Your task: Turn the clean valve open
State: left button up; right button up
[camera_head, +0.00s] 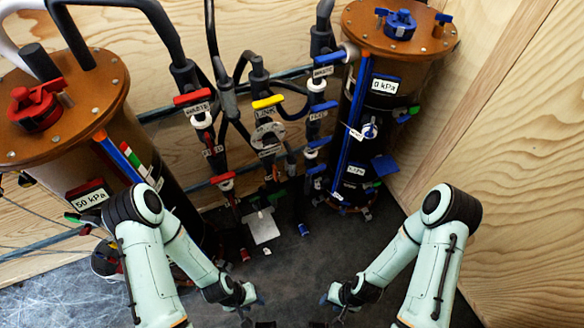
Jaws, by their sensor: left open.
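Several valves with coloured handles sit on the pipes between two tanks. No label clearly reads "clean", so I cannot tell which valve is the clean one. A red-handled valve (192,98) is at the left, a yellow-handled valve (267,102) in the middle, and a blue-handled valve (329,57) near the right tank. My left gripper (248,310) is open at the bottom, low and apart from the valves. My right gripper (333,308) is beside it at the bottom, also apart from the valves. Its fingers are too small and dark to read.
The left tank (75,110) has a red top valve and a 50 kPa label. The right tank (400,25) has a blue top valve and a 0 kPa label. Wooden walls enclose the back and right. The dark floor (290,270) between my arms is mostly clear.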

aim_at(276, 195)
jog(key=i+j+u, duration=0.1)
jog(key=j+u, duration=0.25)
jog(key=i+j+u, duration=0.15)
jog(key=j+u, duration=0.15)
jog(key=j, duration=0.2)
